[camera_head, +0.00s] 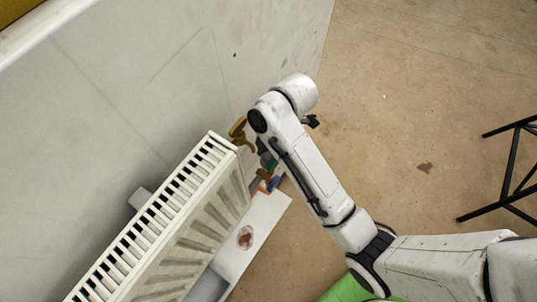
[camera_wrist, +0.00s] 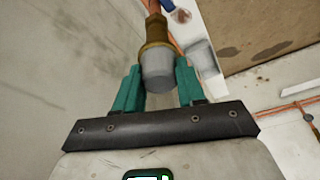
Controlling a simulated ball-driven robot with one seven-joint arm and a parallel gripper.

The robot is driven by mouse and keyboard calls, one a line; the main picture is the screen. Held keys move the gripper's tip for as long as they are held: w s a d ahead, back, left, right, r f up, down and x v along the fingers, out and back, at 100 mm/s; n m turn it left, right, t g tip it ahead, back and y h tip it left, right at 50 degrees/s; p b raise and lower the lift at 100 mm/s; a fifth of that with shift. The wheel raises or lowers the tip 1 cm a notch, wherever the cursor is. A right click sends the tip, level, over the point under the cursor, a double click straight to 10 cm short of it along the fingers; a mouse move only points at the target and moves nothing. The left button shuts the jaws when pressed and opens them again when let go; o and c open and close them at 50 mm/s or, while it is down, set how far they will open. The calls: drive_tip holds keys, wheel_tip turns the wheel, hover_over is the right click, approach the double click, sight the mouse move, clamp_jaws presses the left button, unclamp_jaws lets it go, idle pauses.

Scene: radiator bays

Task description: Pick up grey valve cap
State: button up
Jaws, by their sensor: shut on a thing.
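The grey valve cap (camera_wrist: 159,74) sits between the two teal fingers of my gripper (camera_wrist: 158,68) in the wrist view, and the gripper is shut on it. The cap is in line with a brass valve body (camera_wrist: 155,30), with a copper-coloured pipe beyond it. I cannot tell whether the cap is still seated on the valve. In the head view my gripper (camera_head: 266,160) shows as a small teal patch at the radiator's upper right end, partly hidden by my arm. The cap cannot be made out there.
A white ribbed radiator (camera_head: 205,190) stands along the grey wall (camera_head: 150,80). Brass fittings (camera_head: 240,132) are at its end. A black metal frame (camera_head: 510,165) stands at right. The concrete floor (camera_head: 420,90) between is open.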

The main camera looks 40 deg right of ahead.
drive_tip(key=shift+r, duration=0.1)
drive_tip(key=shift+r+p, duration=1.3)
drive_tip(key=shift+p, duration=0.15)
